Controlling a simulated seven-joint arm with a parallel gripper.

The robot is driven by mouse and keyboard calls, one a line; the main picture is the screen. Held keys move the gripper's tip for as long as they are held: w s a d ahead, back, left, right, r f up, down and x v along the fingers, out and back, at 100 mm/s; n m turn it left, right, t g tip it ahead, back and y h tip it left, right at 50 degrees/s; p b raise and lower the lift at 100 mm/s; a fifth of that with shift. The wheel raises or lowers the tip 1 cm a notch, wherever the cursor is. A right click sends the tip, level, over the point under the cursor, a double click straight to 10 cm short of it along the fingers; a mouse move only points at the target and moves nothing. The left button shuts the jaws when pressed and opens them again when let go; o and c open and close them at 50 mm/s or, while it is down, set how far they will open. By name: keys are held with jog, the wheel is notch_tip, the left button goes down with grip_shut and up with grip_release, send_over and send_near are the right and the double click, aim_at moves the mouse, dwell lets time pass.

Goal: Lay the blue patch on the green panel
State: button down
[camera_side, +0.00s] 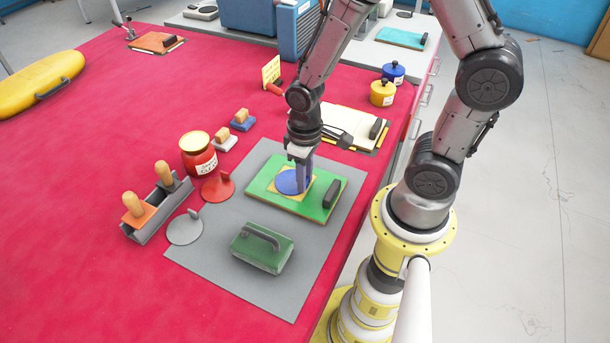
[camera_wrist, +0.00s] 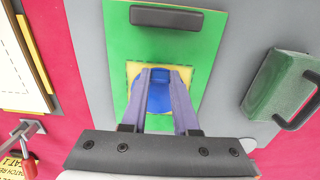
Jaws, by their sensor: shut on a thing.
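The green panel (camera_side: 315,207) lies flat on a grey mat, with a dark block at one end. It also shows in the wrist view (camera_wrist: 118,45). A yellow square (camera_wrist: 133,70) is marked on the panel. The round blue patch (camera_side: 286,183) is over this square; yellow shows around it. My gripper (camera_side: 301,184) points down and is shut on the patch's raised blue tab, seen between the fingers in the wrist view (camera_wrist: 160,75). The fingers hide part of the patch. I cannot tell whether the patch touches the panel.
On the grey mat (camera_side: 215,268), a green handled block (camera_side: 262,248) stands in front of the panel. A red disc (camera_side: 217,187), a grey disc (camera_side: 184,229), a red jar (camera_side: 198,158) and a tool holder (camera_side: 155,212) are to the left. A cream board (camera_side: 345,122) lies behind.

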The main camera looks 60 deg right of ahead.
dwell(0.4)
jog(key=c, duration=0.6)
grip_release()
jog(key=shift+o, duration=0.2)
jog(key=o, duration=0.4)
jog(key=shift+o, duration=0.2)
jog(key=shift+r, duration=3)
